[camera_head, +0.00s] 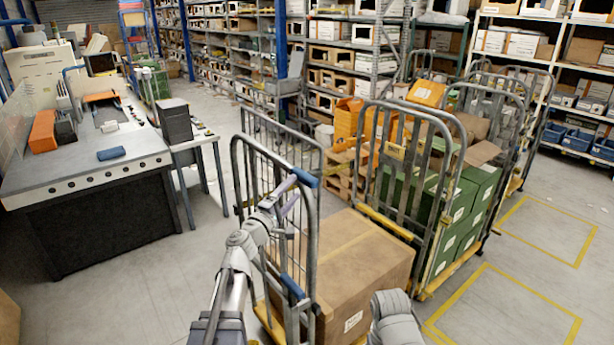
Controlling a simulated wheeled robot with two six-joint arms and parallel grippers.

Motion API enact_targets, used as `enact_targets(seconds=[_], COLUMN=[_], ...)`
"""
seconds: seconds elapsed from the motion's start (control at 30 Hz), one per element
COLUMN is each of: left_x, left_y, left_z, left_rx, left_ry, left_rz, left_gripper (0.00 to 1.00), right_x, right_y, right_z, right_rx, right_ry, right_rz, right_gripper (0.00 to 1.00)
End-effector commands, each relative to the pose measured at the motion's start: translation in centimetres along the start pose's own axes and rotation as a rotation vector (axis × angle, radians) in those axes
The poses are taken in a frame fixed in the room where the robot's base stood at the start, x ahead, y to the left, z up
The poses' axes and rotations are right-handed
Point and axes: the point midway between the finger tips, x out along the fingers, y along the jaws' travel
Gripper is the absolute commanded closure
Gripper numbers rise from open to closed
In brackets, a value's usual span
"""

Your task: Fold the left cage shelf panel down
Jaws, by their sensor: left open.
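The left roll cage (238,185) has a grey tubular frame and stands in the middle foreground. Its shelf panel (310,235) appears upright along the cage's left side, with blue pieces near its top and bottom corners. Bars overlap here, so the panel's exact outline is hard to tell. My left gripper (290,192) is open at the panel's upper part, close below the upper blue piece. I cannot tell whether it touches the panel. My right gripper is out of view; only part of my right arm shows at the bottom.
A large cardboard box (352,262) sits low in the left cage. Another cage (428,112) with green crates (462,205) stands to the right. A workbench (85,165) is at left, with clear floor between it and the cage. Stocked racks (335,55) line the back.

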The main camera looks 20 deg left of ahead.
Motion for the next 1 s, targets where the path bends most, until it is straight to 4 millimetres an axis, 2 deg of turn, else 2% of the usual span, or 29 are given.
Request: enact_targets(seconds=[0.43, 0.57, 0.77, 0.83, 1.0], left_x=[6.5, 7.2, 7.2, 7.2, 7.2], left_y=[0.1, 0.0, 0.0, 0.0, 0.0], left_z=[0.0, 0.1, 0.1, 0.1, 0.1], left_rx=[0.000, 0.001, 0.001, 0.001, 0.001], left_ry=[-0.003, -0.003, -0.002, -0.002, -0.002], left_rz=[0.000, -0.001, -0.001, -0.001, -0.001], left_gripper=[0.32, 0.32, 0.32, 0.36, 0.56], right_x=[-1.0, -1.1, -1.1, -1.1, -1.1], right_y=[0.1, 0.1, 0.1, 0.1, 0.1], right_z=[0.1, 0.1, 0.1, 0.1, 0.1], right_rx=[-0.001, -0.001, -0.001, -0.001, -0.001], right_ry=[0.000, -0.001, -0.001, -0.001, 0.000], right_rz=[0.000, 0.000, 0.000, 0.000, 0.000], right_gripper=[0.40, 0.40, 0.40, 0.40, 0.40])
